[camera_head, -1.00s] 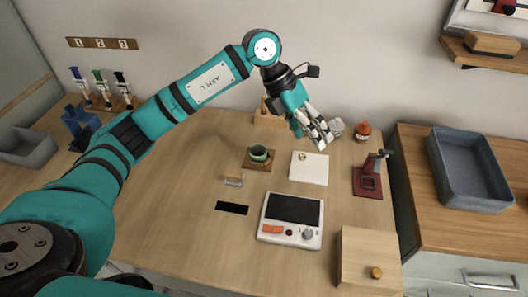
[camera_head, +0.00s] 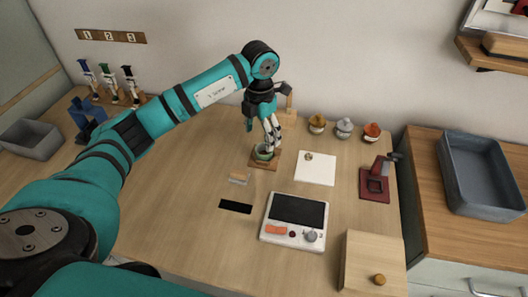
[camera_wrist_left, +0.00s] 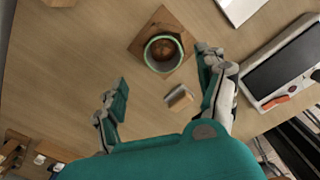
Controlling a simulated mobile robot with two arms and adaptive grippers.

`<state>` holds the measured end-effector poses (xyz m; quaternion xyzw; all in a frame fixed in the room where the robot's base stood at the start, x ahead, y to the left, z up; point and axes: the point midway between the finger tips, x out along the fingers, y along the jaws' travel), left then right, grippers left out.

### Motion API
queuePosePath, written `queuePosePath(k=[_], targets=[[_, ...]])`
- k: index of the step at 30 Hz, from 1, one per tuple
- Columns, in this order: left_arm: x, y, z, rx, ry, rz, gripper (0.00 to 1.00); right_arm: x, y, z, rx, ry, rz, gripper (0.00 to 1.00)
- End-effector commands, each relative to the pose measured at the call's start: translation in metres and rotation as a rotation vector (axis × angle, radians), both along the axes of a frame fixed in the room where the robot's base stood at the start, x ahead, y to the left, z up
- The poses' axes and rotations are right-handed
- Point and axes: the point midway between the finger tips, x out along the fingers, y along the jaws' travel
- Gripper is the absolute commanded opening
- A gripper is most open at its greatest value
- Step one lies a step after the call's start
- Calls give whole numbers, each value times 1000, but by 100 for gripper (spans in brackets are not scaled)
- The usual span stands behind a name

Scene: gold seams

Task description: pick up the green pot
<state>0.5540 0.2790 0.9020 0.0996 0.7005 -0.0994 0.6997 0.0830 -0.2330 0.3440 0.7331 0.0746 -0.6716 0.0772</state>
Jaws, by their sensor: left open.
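The green pot (camera_head: 263,154) stands on a small square wooden board (camera_head: 268,166) on the table. In the left wrist view the pot (camera_wrist_left: 148,50) has a pale green rim and something brown inside, and lies beyond the fingertips, between their lines. My left gripper (camera_head: 272,141) points down just above and beside the pot and partly covers it in the head view. In the left wrist view its fingers (camera_wrist_left: 160,66) are spread wide with nothing between them. My right gripper is in neither view.
A small wooden-backed brush or block (camera_head: 238,178) lies near the board. A white sheet (camera_head: 315,168) and a white device with a dark top (camera_head: 297,213) lie to the right. Several small jars (camera_head: 343,128) stand at the back. The table's left middle is clear.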

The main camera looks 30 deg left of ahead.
Motion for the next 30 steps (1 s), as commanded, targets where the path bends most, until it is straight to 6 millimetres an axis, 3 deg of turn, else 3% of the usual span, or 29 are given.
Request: queuePosePath(k=[5, 13, 22, 30], targets=[[0, -3, -12, 0, 3, 0, 73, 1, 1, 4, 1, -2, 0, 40], [4, -8, -49, -2, 2, 1, 73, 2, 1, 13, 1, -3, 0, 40], [4, -8, -56, 0, -1, 0, 73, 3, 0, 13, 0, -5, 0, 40], [4, -8, -55, 0, -1, 0, 39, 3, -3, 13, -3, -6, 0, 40]])
